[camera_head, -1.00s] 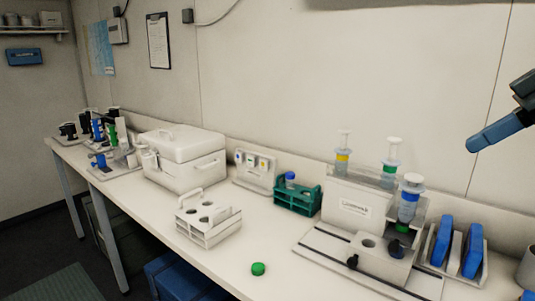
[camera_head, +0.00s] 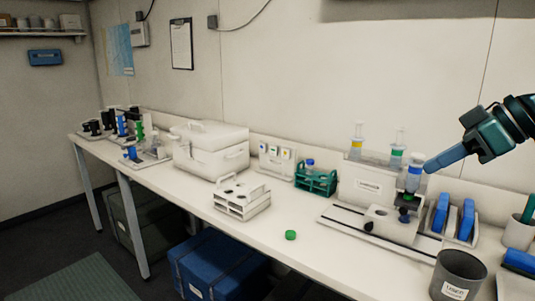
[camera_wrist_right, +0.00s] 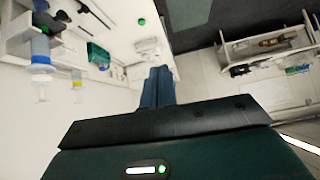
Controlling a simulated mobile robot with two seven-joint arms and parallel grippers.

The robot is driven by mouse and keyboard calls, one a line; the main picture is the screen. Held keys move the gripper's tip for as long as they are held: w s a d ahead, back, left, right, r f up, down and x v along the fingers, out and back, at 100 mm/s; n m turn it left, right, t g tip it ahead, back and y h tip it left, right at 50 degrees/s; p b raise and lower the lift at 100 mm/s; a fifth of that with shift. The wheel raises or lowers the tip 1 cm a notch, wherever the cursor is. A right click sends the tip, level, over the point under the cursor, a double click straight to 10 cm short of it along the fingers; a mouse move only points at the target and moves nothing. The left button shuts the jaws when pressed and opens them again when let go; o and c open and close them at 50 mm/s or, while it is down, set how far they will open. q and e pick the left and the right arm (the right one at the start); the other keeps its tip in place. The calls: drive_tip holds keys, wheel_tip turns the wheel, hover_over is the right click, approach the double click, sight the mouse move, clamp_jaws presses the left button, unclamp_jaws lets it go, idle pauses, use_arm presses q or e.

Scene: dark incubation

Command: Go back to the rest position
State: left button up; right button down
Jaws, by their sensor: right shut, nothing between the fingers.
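My right gripper (camera_head: 432,166) comes in from the right in the head view, above the bench. Its blue fingers are together and empty, and they also show in the right wrist view (camera_wrist_right: 158,88). The syringe also shows at the left of the right wrist view (camera_wrist_right: 40,58). My left gripper is not in view.
On the bench (camera_head: 310,262) are a green cap (camera_head: 290,235), a white rack (camera_head: 241,209), a green rack (camera_head: 316,186), and a white box (camera_head: 210,161). A grey cup (camera_head: 458,276) stands at the front right. A blue crate (camera_head: 215,262) is below the bench.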

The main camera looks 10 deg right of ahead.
drive_tip(key=w+a+f+m, duration=0.1)
drive_tip(key=w+f, duration=0.5)
drive_tip(key=f, duration=0.5)
drive_tip(key=a+f+m+t+h, duration=0.1)
drive_tip(key=a+f, duration=0.3)
drive_tip(key=f, duration=0.8)
drive_tip(key=a+f+m, duration=0.1)
drive_tip(key=a+f, duration=0.4)
drive_tip(key=f, duration=0.6)
drive_tip(key=s+a+f+t, duration=0.1)
drive_tip(key=s+a+f, duration=0.5)
drive_tip(key=s+a, duration=0.1)
drive_tip(key=s+a+f+t+h, duration=0.1)
drive_tip(key=s+a+f, duration=0.6)
drive_tip(key=s, duration=0.3)
drive_tip(key=shift+s+m+p, duration=0.15)
drive_tip(key=shift+m+p, duration=0.25)
drive_tip(key=shift+p, duration=0.05)
drive_tip(key=shift+f, duration=0.15)
